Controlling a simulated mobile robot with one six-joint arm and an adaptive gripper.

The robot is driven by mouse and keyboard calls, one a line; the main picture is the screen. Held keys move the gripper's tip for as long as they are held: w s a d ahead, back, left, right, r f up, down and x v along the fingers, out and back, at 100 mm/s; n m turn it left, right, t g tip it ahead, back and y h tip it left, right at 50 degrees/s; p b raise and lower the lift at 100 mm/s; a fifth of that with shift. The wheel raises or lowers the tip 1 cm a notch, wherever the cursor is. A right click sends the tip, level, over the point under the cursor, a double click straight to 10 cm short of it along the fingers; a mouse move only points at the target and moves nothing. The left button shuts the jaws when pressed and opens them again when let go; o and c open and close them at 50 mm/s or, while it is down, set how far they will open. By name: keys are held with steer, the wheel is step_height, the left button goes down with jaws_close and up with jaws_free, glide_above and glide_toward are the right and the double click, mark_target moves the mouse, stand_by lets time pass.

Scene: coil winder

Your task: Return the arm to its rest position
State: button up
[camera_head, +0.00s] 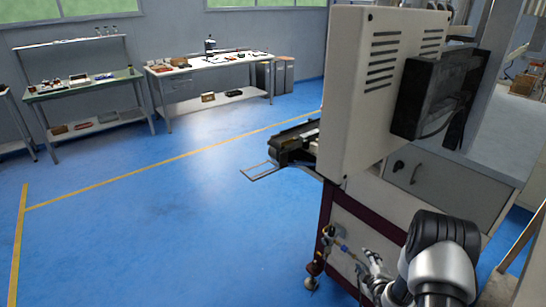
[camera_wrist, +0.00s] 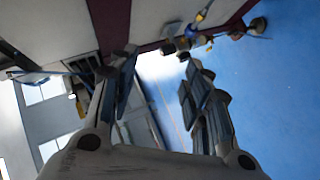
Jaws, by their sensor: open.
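My gripper (camera_wrist: 160,68) is open in the wrist view, with a finger on each side and nothing between them. In the head view my arm is at the lower right, bent, and my gripper (camera_head: 376,266) shows small and partly hidden beside the lower frame of the coil winder (camera_head: 340,110). The winder is a large pale cabinet with vent slots and a dark red base frame. I cannot tell the exact gap between my gripper and the frame.
Fittings with a yellow part (camera_head: 335,240) sit on the winder's lower frame, close to my gripper. Workbenches (camera_head: 205,64) stand along the far wall. The blue floor (camera_head: 160,230) at left is clear.

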steer(key=s+a+r+m+g, duration=0.2)
steer(key=a+r+m, duration=0.1)
steer(key=r, duration=0.9)
steer(key=s+a+r+m+g, duration=0.1)
steer(key=a+r+m, duration=0.15)
steer(key=r, duration=0.95)
steer(key=s+a+r+m+g, duration=0.1)
steer(key=s+a+r, duration=0.2)
steer(key=s, duration=0.4)
steer(key=s+a+r+m+g, duration=0.1)
steer(key=s+a+r+m, duration=0.1)
steer(key=s+r, duration=0.3)
steer(key=s+a+r+m+g, duration=0.1)
steer(key=s+a+r, duration=0.3)
steer(key=s, duration=0.5)
steer(key=shift+s+r+m, duration=0.2)
steer(key=shift+r+m, duration=0.1)
steer(key=shift+m, duration=0.25)
steer(key=s+a, duration=0.1)
steer(key=s, duration=0.3)
steer(key=s+a+m+g, duration=0.1)
steer(key=s, duration=0.4)
steer(key=s+a+m+g+y, duration=0.1)
steer(key=s+a, duration=0.1)
steer(key=s, duration=0.3)
